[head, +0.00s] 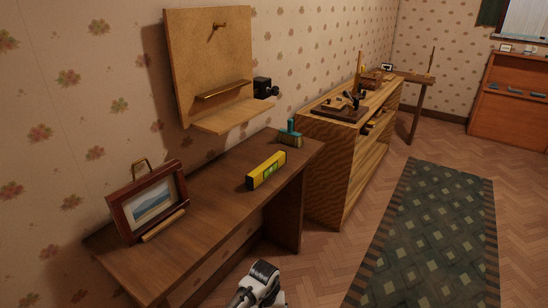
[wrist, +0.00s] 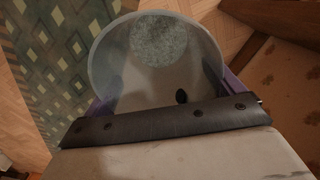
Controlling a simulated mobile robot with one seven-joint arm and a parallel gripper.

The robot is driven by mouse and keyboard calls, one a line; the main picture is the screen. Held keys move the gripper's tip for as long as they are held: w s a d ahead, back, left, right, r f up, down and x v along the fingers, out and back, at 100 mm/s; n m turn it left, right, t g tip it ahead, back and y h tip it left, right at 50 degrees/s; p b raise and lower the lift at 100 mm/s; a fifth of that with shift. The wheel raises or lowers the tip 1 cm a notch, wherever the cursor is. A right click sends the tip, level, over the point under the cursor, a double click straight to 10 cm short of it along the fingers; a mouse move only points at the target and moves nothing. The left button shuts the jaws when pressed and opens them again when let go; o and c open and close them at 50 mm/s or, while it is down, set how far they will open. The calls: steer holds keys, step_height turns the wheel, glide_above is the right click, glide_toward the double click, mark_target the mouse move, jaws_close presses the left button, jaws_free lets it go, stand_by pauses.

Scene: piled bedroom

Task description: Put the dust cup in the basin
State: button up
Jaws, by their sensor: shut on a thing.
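The dust cup (wrist: 155,72) fills the upper middle of the wrist view. It is a pale, see-through round cup with a grey speckled round patch at its far end and a small dark oval spot low on its wall. My gripper (wrist: 166,97) is shut on it, with purple finger parts showing at the cup's left and right sides. The cup is held over the floor. In the head view only a white and black part of my arm shows at the bottom; the cup and fingers are out of sight. I cannot identify a basin in either view.
A dark wooden desk (head: 215,195) holds a framed picture (head: 150,202), a yellow level (head: 266,170) and a teal-handled tool (head: 290,134). A wooden workbench (head: 325,165) stands beyond it. A green patterned rug (head: 430,230) lies on open floor at right.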

steer(key=d+f, duration=0.1)
steer(key=f, duration=0.1)
steer(key=s+d+f, duration=0.1)
steer(key=s+f, duration=0.1)
steer(key=f, duration=0.1)
steer(key=shift+d+f+b, duration=0.3)
steer(key=shift+d+b, duration=0.1)
steer(key=w+d+r, duration=0.2)
steer(key=w, duration=0.1)
steer(key=shift+s+a+f, duration=0.5)
steer(key=shift+s+a, duration=0.05)
steer(key=shift+s, duration=0.2)
steer(key=shift+s+a+f, duration=0.45)
steer(key=shift+s+a, duration=0.1)
steer(key=shift+s, duration=0.2)
steer(key=shift+d, duration=0.1)
steer(key=shift+w, duration=0.15)
